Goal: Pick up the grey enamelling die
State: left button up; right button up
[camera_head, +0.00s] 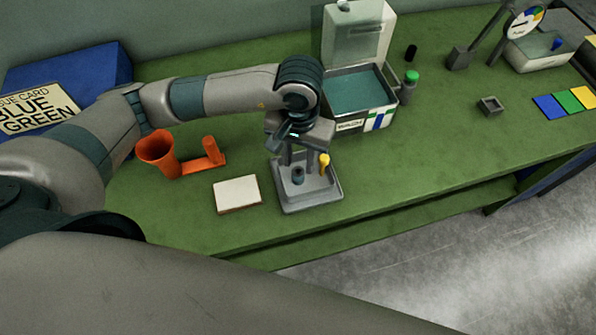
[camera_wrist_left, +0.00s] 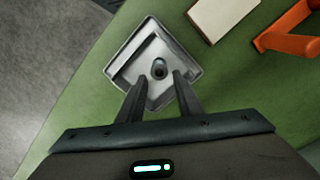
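The grey die (camera_head: 298,176) looks like a small dark grey cylinder with a hole in its top. It stands upright in a shallow grey tray (camera_head: 318,203) near the bench's front edge. My left gripper (camera_head: 298,164) points down over the tray, its fingers apart and nothing between them. In the left wrist view the die (camera_wrist_left: 159,69) appears just beyond the fingertips (camera_wrist_left: 159,79), roughly centred between them, in the tray (camera_wrist_left: 124,60). I cannot tell the exact height gap. A yellow-topped piece (camera_head: 324,162) stands at the tray's right side. My right gripper is out of view.
A pale block (camera_head: 237,194) and an orange holder with a cup (camera_head: 157,150) lie left of the tray.

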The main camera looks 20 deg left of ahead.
aim_at(298, 171)
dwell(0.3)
pick_arm(q)
jog(key=shift+f, duration=0.15)
jog(key=shift+s+f+p, duration=0.25)
jog(key=shift+f+p, duration=0.55)
jog(key=shift+p, duration=0.15)
jog(key=shift+s+f+p, duration=0.1)
jog(key=shift+f+p, duration=0.4)
jog(key=shift+f, duration=1.2)
jog(key=shift+c, duration=0.3)
grip_shut()
